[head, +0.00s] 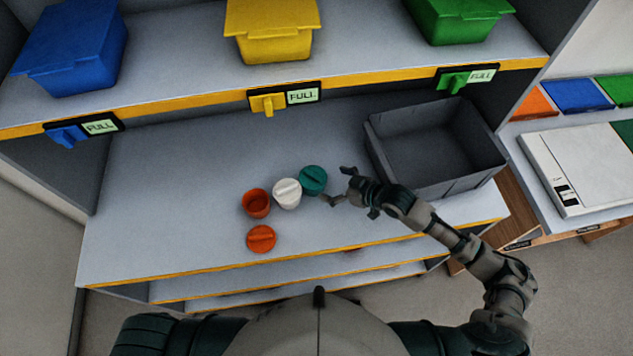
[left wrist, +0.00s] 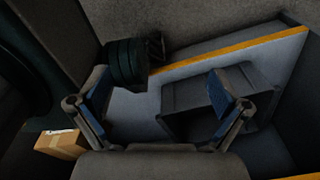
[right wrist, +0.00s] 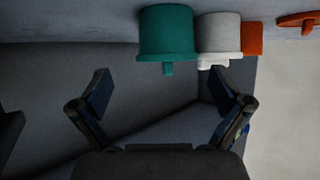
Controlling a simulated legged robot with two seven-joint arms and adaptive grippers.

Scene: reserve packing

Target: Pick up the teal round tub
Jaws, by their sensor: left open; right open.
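The teal round tub (head: 313,179) stands on the shelf at the right end of a short row, beside a white tub (head: 287,193). My right gripper (head: 338,186) is open just right of the teal tub, its fingers pointing toward it with a small gap. In the right wrist view the teal tub (right wrist: 166,32) appears upside down, beyond and above the open fingertips, with nothing between them. The white tub (right wrist: 218,35) is close beside it. My left gripper (left wrist: 158,95) is open and empty in the left wrist view; it is outside the head view.
An open orange tub (head: 256,203) stands left of the white one, with an orange lid (head: 261,238) in front. An empty grey crate (head: 373,140) is at right. Blue (head: 75,45), yellow (head: 270,30) and green (head: 458,18) bins stand on the upper shelf. The shelf's left side is clear.

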